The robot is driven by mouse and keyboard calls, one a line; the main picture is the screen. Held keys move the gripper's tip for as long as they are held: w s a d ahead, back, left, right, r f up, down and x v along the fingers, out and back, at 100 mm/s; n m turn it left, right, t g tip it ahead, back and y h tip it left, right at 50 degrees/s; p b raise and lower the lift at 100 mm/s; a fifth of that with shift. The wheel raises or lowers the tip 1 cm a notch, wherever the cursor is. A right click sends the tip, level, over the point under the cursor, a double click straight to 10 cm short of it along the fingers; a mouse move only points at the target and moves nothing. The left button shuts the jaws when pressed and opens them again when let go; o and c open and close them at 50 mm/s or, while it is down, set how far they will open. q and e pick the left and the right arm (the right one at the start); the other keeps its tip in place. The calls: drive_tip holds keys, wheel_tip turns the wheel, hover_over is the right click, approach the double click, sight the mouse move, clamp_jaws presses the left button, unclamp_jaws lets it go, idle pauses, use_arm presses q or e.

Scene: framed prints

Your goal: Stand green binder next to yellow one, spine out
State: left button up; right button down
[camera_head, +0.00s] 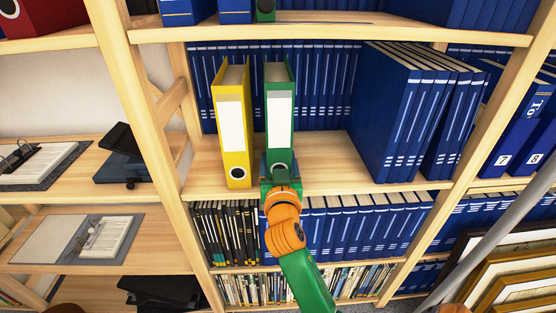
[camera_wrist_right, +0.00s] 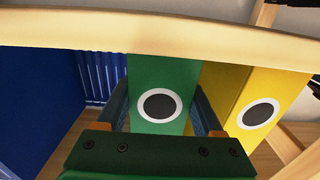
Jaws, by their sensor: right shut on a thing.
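The yellow binder (camera_head: 233,120) stands upright on the middle shelf, its spine with white label and ring hole facing out. The green binder (camera_head: 280,110) is upright to its right, spine also facing out, with a narrow gap between them. My right gripper (camera_head: 279,168) is shut on the lower part of the green binder. In the right wrist view, its two blue fingers (camera_wrist_right: 163,108) lie along both sides of the green binder (camera_wrist_right: 155,75), and the yellow binder (camera_wrist_right: 260,95) is beside it. The gripper hides the green binder's bottom, so I cannot tell whether it touches the shelf. My left gripper is out of view.
A row of blue volumes (camera_head: 325,85) lines the shelf's back. Large blue books (camera_head: 385,115) stand to the right, with bare shelf (camera_head: 325,165) between them and the green binder. A wooden upright (camera_head: 135,90) is at the left. Framed prints (camera_head: 515,270) lean at lower right.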

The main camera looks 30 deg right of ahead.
drive_tip(key=shift+s+a+r, duration=0.2)
drive_tip(key=shift+a, duration=0.05)
drive_tip(key=shift+d, duration=0.1)
unclamp_jaws()
drive_tip(key=shift+w+f, duration=0.1)
drive_tip(key=shift+f, duration=0.05)
drive_tip(key=v, duration=0.7)
drive_tip(key=shift+b, duration=0.35)
